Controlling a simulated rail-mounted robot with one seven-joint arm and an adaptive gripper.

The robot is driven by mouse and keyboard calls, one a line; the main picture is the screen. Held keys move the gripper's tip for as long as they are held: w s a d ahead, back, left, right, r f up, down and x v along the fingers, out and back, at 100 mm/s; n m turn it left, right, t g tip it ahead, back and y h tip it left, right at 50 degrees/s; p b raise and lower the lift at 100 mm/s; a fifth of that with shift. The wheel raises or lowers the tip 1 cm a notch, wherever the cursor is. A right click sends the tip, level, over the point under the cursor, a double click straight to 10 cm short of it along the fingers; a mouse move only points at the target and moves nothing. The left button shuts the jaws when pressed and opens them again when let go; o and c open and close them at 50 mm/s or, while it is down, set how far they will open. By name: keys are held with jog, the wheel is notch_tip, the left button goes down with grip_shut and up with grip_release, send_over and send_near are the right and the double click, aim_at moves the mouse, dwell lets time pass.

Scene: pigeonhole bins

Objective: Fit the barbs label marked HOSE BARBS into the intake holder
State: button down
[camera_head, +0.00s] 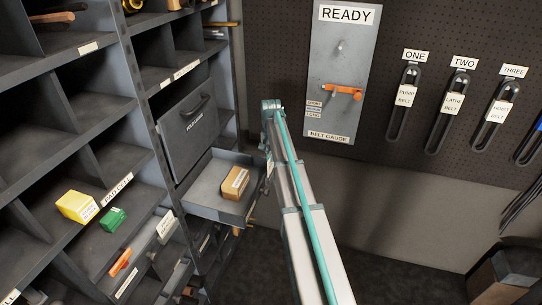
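My arm reaches up from the bottom of the head view to a teal joint beside the right end of the shelving. My gripper's fingers cannot be made out; the arm and the shelving hide that area. A pulled-out grey drawer (200,190) holds a tan box (235,183) with a pale label too small to read. White labels sit along the shelf edges, including one on the shelf lip (117,190). I cannot pick out the HOSE BARBS label or the intake holder.
A yellow box (77,206) and a green block (113,219) sit on a left shelf. The READY gauge board (345,60) and belt slots (403,95) hang on the pegboard.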

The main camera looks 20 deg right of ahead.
jog(key=shift+f+b, duration=0.65)
jog(key=shift+f, duration=1.15)
jog(key=c, duration=1.2)
grip_release()
jog(key=shift+c, duration=0.2)
jog(key=shift+r, duration=0.2)
jog(key=shift+r+p, duration=1.25)
jog(key=shift+r, duration=1.15)
